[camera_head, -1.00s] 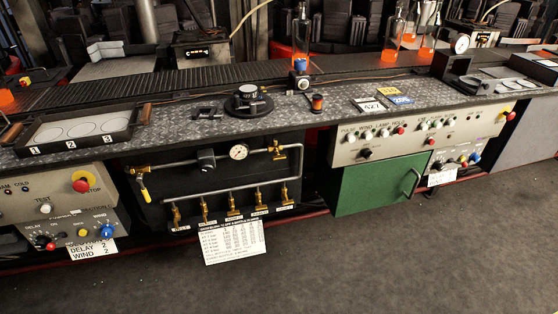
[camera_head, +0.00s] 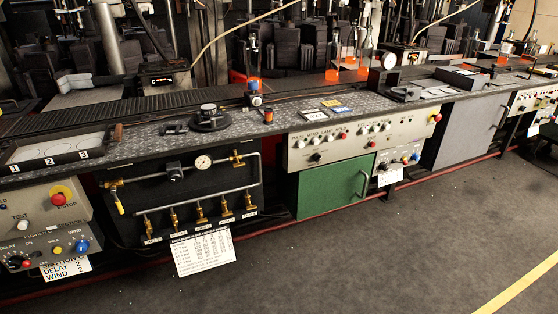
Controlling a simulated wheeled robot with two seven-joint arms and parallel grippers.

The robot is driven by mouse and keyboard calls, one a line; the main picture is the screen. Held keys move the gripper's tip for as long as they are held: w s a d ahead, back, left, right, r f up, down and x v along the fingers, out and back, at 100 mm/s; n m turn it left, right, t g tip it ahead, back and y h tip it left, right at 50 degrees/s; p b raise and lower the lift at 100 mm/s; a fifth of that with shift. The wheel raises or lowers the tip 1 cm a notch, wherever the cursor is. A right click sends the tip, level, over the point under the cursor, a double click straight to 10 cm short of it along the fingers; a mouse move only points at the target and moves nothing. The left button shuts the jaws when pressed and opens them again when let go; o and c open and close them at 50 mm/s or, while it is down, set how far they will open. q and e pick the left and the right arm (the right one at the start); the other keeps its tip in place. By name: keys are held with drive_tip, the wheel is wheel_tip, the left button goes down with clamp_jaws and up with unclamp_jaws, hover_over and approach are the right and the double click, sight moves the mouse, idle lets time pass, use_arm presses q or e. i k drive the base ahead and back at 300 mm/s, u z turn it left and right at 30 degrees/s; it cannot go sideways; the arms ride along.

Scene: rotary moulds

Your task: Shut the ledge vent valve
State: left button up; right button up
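The pipe panel (camera_head: 140,190) under the ledge carries a pressure gauge (camera_head: 203,161), a dark inline fitting (camera_head: 174,171), a brass valve (camera_head: 237,158) at the upper right and a yellow-handled valve (camera_head: 119,205) at the left, its handle hanging down. Several small brass valves (camera_head: 200,214) stand in a row along the lower pipe, with labels too small to read. On the ledge (camera_head: 165,141) is a small blue-topped fitting (camera_head: 254,90). I cannot tell which one is the ledge vent valve, or whether it is open. Neither gripper is in view.
A white chart (camera_head: 203,251) hangs below the panel. A green cabinet door (camera_head: 335,188) and control boxes (camera_head: 350,140) are to the right. A mould tray (camera_head: 60,150) and a round black mount (camera_head: 210,118) sit on the ledge. The grey floor (camera_head: 350,260) in front is clear.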

sight(238, 164)
drive_tip(key=z, duration=0.65)
drive_tip(key=i, duration=0.75)
drive_tip(key=z, duration=0.2)
